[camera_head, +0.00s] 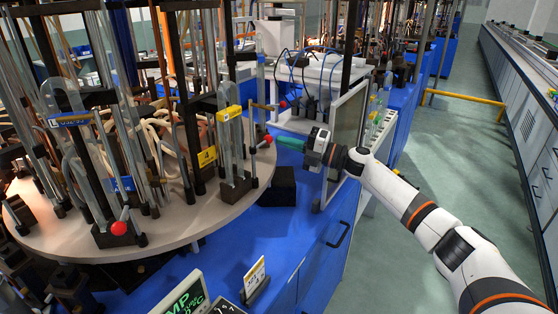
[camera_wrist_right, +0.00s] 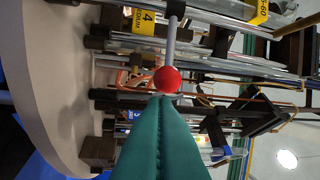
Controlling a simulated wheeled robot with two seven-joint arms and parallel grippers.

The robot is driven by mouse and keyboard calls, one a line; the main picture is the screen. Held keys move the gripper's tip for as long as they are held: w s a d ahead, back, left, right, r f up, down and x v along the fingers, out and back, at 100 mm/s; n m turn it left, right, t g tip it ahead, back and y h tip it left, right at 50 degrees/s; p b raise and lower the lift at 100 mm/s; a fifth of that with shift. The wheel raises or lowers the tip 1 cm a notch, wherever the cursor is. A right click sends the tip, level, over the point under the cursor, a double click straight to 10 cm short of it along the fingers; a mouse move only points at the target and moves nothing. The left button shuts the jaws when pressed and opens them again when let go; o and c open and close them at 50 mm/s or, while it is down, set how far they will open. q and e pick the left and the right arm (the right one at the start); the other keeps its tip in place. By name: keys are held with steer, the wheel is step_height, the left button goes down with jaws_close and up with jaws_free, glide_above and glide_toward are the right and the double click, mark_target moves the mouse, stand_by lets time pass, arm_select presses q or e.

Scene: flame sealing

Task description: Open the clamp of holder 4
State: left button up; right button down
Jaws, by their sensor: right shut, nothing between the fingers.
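Holder 4 stands at the right rim of the round turntable and carries a yellow label with a 4 (camera_head: 207,156); the label also shows in the right wrist view (camera_wrist_right: 147,17). Its clamp has a red ball knob (camera_head: 268,139) on a thin rod. My right gripper (camera_head: 278,139) has green fingers, shut and empty, pointing left at the knob. In the right wrist view the red knob (camera_wrist_right: 167,79) sits just beyond the fingertips (camera_wrist_right: 168,98); I cannot tell whether they touch it. My left gripper is not in view.
Glass tubes and dark posts crowd the turntable (camera_head: 185,222). Another red knob (camera_head: 119,228) is at its front left. A framed panel (camera_head: 348,125) stands close behind my right wrist. A black block (camera_head: 283,186) and a display (camera_head: 186,297) are on the blue bench (camera_head: 228,255).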

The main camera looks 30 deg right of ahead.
steer(key=b+v, duration=0.2)
steer(key=v, duration=0.9)
steer(key=shift+d, duration=0.1)
